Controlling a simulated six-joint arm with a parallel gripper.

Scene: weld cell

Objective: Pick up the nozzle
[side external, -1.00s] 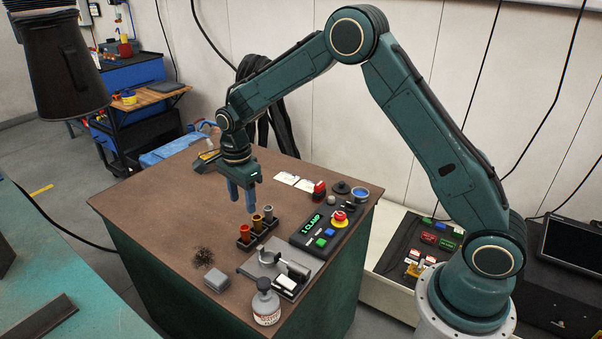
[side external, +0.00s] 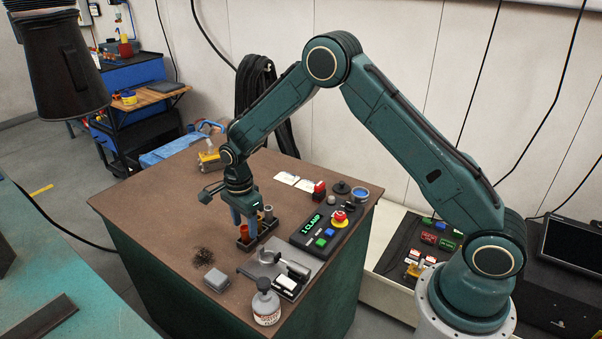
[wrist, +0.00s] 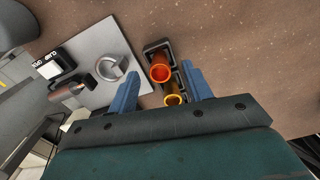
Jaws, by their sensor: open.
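A small black rack (side external: 243,245) on the brown bench holds upright nozzle-like cups: a copper-orange one (side external: 243,232), a brass one, and a grey one (side external: 268,212). My gripper (side external: 245,225) points down over the rack, its blue fingers partly hiding the brass cup. In the wrist view, my gripper (wrist: 161,84) is open, with a finger on either side of the rack (wrist: 153,47). The copper cup (wrist: 160,73) and the brass cup (wrist: 173,99) show between the fingers, with no grip on either. The grey cup is hidden there.
The bench's left half is mostly clear.

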